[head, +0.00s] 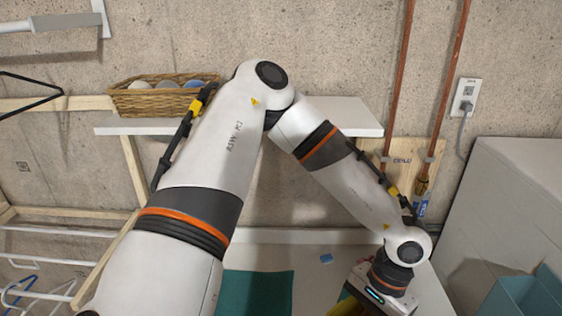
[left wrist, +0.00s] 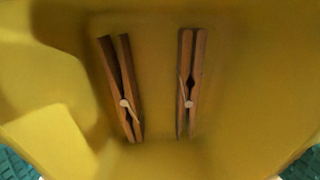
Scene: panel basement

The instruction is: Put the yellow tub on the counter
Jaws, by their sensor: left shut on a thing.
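The yellow tub (left wrist: 240,100) fills the left wrist view, which looks down into it. Two wooden clothespins, one on the left (left wrist: 122,90) and one on the right (left wrist: 191,85), lie inside on its bottom. In the head view only a small yellow part of the tub (head: 346,305) shows at the bottom edge, beside my left gripper (head: 376,296). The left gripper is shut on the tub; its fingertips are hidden. A pale counter (head: 325,280) lies behind and left of the gripper. I cannot tell whether the tub touches it. My right gripper is not in view.
A teal mat (head: 258,292) lies at the bottom middle, and a small blue item (head: 327,258) rests on the counter. A white shelf (head: 345,112) with a wicker basket (head: 150,102) is above. A white appliance (head: 510,195) and teal container (head: 528,295) stand right.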

